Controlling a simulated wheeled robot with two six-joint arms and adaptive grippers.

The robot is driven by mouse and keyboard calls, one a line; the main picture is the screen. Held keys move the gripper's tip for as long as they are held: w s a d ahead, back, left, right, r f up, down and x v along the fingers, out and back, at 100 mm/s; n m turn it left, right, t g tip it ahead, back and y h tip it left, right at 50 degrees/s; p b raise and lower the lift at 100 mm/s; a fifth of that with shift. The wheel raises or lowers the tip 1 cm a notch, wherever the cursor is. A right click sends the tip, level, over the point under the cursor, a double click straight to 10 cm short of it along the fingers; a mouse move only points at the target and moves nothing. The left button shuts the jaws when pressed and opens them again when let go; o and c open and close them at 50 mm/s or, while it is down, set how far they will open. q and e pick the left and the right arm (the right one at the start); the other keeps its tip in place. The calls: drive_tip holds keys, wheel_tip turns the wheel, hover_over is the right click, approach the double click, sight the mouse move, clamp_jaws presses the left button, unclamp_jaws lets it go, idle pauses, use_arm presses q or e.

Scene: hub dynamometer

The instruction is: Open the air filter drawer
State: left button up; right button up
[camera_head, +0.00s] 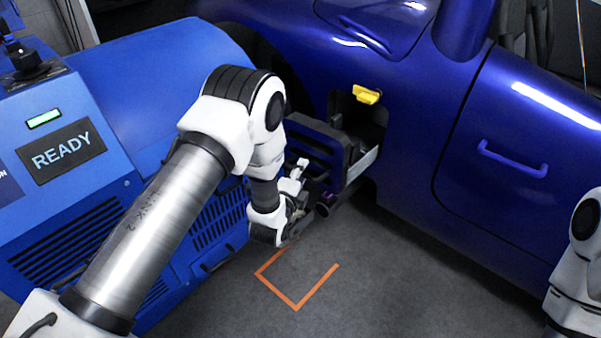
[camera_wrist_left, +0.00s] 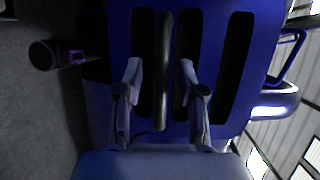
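The air filter drawer (camera_head: 325,140) sits in the side of the blue car. It stands out from its dark opening, with a pale side rail (camera_head: 362,166) showing behind its slotted front. In the left wrist view, the slotted blue front (camera_wrist_left: 210,30) has a dark bar handle (camera_wrist_left: 163,65) running up the picture. My left gripper (camera_head: 299,180) is at the drawer front. Its fingers (camera_wrist_left: 161,78) are apart, one on each side of the handle, with gaps showing. My right arm shows at the right edge; its gripper is out of view.
A yellow latch-like part (camera_head: 366,95) sits above the opening. A blue machine with a READY display (camera_head: 68,149) stands at left. A door handle (camera_head: 512,160) is at right. A dark cylinder end (camera_head: 322,209) lies low beside the gripper. The floor (camera_head: 400,270) in front is clear.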

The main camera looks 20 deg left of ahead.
use_arm(q)
drive_tip(key=s+r, duration=0.1)
drive_tip(key=s, duration=1.1)
drive_tip(key=shift+d+r, duration=0.25)
drive_tip(key=shift+d, duration=0.05)
drive_tip(key=shift+f, duration=0.1)
drive_tip(key=s+a+f+n+g, duration=0.2)
drive_tip(key=s+f+n+g, duration=0.45)
drive_tip(key=s+f, duration=0.6)
drive_tip(key=s+f+n+g+h, duration=0.1)
drive_tip(key=s+f+n+g, duration=0.4)
drive_tip(key=s, duration=0.3)
drive_tip(key=s+f+n+g, duration=0.2)
drive_tip(key=s+n+g, duration=0.3)
drive_tip(key=s+n, duration=0.25)
wheel_tip(320, 180, up, 36)
drive_tip(key=p, duration=3.6)
drive_tip(key=shift+d+f+m, duration=0.2)
drive_tip(key=shift+d+m, duration=0.1)
drive_tip(key=shift+d, duration=0.15)
